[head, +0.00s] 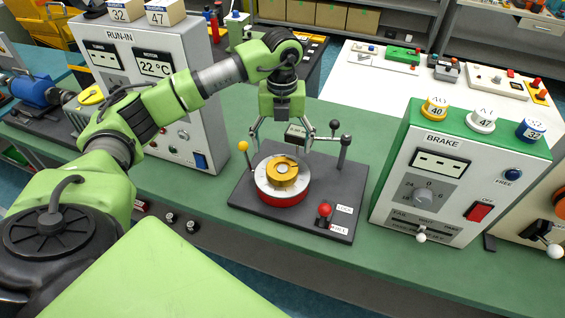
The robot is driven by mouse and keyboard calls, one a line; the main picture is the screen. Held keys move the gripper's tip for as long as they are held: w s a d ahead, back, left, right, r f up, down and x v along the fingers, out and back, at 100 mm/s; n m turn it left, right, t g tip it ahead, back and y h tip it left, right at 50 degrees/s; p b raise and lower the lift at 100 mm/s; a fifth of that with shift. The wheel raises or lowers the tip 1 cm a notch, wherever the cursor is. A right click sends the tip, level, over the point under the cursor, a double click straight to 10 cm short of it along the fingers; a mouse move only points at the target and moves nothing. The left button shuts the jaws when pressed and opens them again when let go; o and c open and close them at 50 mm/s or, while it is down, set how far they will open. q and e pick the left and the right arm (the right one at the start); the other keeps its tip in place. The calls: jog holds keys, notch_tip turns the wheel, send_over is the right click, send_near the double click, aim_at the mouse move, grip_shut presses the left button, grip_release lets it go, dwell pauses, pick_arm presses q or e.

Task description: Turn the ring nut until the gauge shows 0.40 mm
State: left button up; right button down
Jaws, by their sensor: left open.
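The ring nut (283,173) is a gold ring in the middle of a white graduated dial with a red lower band, on a dark base plate (243,197). My left gripper (281,147) hangs from above, its fingers spread open just above and behind the ring nut, apart from it as far as I can tell. A small gauge (297,134) with a display shows between the fingers; its reading is too small to make out. My right gripper is not in view.
On the plate are a yellow-knobbed post (244,148), a black-knobbed post (343,151) and a red-knobbed lever (324,211) near a LOCK label. The RUN-IN box (196,60) stands left, the BRAKE box (455,180) right. Green bench is free in front of the plate.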

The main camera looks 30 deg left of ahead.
aim_at(282, 168)
pick_arm(q)
notch_tip(282, 168, down, 9)
jog(key=shift+r+p, duration=0.2)
jog(key=shift+p, duration=0.8)
jog(key=c, duration=1.1)
